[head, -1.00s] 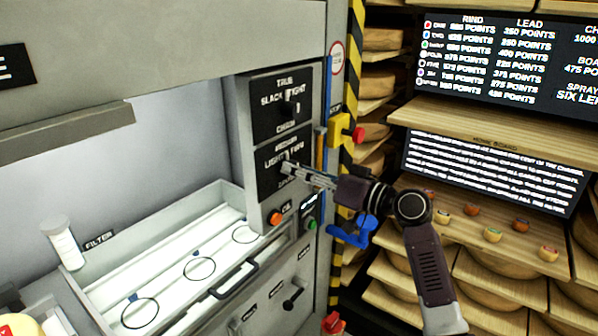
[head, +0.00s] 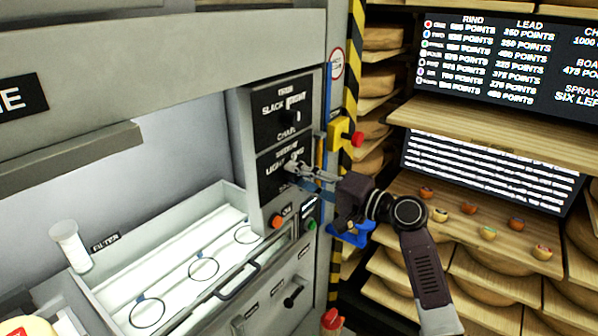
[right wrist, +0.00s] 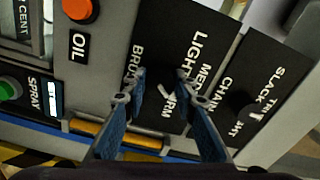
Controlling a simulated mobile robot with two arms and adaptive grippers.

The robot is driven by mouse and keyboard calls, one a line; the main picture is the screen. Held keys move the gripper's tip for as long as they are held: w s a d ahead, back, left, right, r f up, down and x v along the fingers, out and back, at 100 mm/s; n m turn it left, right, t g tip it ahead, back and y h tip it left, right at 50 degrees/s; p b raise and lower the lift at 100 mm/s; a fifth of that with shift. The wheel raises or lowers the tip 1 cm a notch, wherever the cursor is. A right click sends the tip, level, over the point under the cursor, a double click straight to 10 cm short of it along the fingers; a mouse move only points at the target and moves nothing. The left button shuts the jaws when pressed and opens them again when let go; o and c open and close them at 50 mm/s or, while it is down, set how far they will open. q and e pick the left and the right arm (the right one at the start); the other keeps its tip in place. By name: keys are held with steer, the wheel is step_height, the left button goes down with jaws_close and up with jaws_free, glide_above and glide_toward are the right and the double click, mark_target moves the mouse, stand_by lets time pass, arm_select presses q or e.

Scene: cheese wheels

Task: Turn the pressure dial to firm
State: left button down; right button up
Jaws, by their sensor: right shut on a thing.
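The pressure dial (right wrist: 165,91) is on the lower black panel (head: 265,172), whose labels include LIGHT and, partly covered, what look like MEDIUM, FIRM and BRUTAL. In the right wrist view its white pointer mark lies between my fingertips, slanting toward the side of the partly hidden FIRM label. The exact setting is hard to read. My right gripper (head: 294,168) is shut on the dial, one finger on each side of it; it also shows in the right wrist view (right wrist: 155,90). In the head view the fingers cover the dial. My left gripper is not in view.
Above is another dial panel (head: 286,108) with SLACK and TIGHT labels. Below are an orange OIL button (head: 276,220) and a green SPRAY button (head: 311,225). A yellow box with a red button (head: 346,137) and a blue handle (head: 352,236) are close to my right gripper.

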steer(key=shift+f+m, duration=0.1)
steer(key=shift+m, duration=0.5)
steer(key=o, duration=1.1)
steer(key=v, duration=1.2)
